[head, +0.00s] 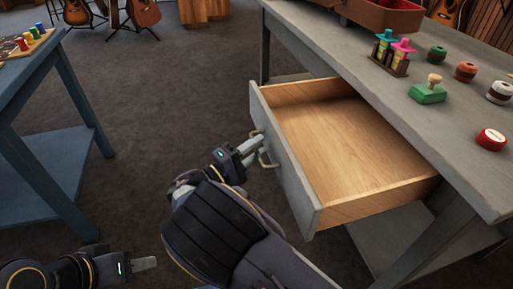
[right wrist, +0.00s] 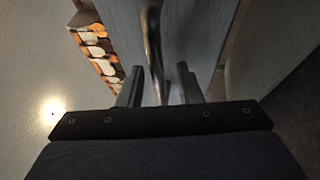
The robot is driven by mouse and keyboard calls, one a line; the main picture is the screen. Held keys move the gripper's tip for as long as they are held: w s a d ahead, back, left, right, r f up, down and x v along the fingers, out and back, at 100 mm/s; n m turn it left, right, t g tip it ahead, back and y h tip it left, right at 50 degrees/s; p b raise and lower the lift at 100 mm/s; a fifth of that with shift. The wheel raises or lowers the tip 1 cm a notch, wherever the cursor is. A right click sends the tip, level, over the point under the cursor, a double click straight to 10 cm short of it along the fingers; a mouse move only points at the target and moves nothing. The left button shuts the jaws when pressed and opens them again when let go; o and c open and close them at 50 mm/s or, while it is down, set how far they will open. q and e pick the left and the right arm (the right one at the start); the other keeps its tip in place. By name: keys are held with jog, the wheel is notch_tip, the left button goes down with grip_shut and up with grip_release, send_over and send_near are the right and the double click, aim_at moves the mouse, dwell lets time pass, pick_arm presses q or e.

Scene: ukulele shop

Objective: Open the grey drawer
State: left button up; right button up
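The grey drawer (head: 291,187) is pulled well out of the grey table, and its bare wooden inside (head: 340,140) shows empty. Its metal handle (head: 265,160) is on the grey front. My right gripper (head: 250,150) is at this handle. In the right wrist view the handle (right wrist: 153,40) runs between the two fingers of my right gripper (right wrist: 162,88), which stand apart with gaps beside it. My left gripper (head: 146,263) is low at the left, away from the drawer, with nothing seen in it; its finger spacing is unclear.
The grey table (head: 385,95) carries a green stamp (head: 428,92), several small round containers and a red case (head: 385,14). A blue table (head: 38,75) stands at the left. Guitars stand at the back. The carpet (head: 170,90) between the tables is clear.

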jog(key=p+v, duration=0.1)
jog(key=v, duration=0.6)
jog(key=shift+s+a, duration=0.15)
jog(key=shift+a, duration=0.05)
